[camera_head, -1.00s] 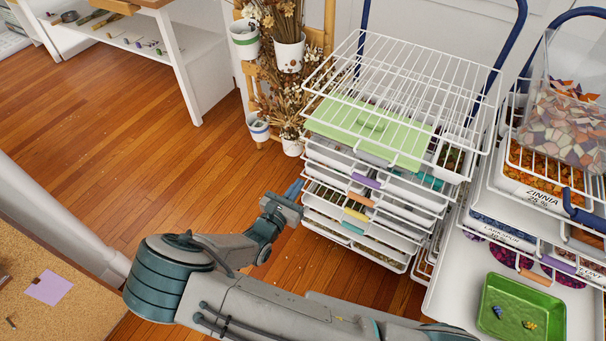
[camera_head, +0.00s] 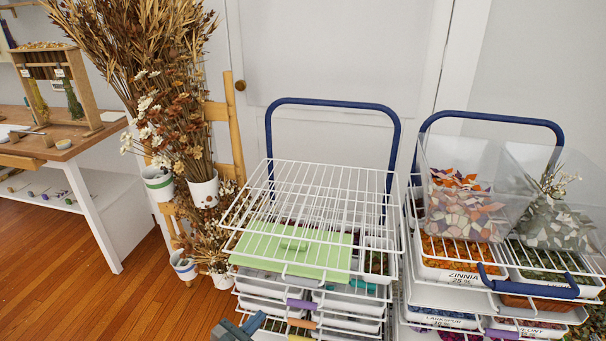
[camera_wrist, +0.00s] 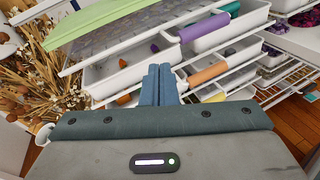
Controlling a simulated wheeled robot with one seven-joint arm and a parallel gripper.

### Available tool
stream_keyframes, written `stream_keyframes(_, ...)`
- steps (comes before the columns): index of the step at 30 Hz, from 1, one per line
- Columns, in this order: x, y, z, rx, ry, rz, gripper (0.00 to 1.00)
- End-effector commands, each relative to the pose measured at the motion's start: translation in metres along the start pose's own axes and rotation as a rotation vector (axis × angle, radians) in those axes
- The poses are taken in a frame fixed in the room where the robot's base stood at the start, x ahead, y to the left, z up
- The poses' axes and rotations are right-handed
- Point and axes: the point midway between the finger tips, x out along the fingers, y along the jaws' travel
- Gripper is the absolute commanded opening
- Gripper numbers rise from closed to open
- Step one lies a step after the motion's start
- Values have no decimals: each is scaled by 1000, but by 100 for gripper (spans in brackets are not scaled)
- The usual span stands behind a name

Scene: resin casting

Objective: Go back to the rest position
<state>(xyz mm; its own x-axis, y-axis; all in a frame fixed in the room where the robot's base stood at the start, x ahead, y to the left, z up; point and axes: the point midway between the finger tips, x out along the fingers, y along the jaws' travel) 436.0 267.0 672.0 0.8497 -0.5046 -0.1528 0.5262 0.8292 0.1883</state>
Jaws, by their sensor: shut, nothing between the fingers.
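My gripper (camera_wrist: 160,85) shows in the wrist view with its two blue fingers together and nothing between them. It points toward the white trays (camera_wrist: 118,74) of the drying rack, in front of the drawers with coloured handles. I cannot tell the exact gap between the fingertips and the trays. In the head view only a small part of my gripper (camera_head: 238,328) shows at the bottom edge, in front of the lower left of the wire rack (camera_head: 315,190).
A light green lid (camera_head: 290,250) lies under the rack's top grid. A second cart to the right holds clear bins of petals (camera_head: 465,205) and labelled trays. Dried flowers (camera_head: 150,50) stand to the left. The wood floor (camera_head: 60,270) at lower left is clear.

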Motion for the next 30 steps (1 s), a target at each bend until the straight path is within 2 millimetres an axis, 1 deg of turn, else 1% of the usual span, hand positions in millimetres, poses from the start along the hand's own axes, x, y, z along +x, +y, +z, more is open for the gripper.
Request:
stream_keyframes(1, 6, -6, 13, 35, 17, -51, 0)
stream_keyframes(6, 22, -27, 42, 144, 67, -205, 0)
stream_keyframes(12, 35, -53, 75, 276, 121, -381, 0)
stream_keyframes(21, 45, -90, 122, 484, 191, -626, 0)
stream_keyframes(30, 46, -123, 168, 703, 253, -848, 0)
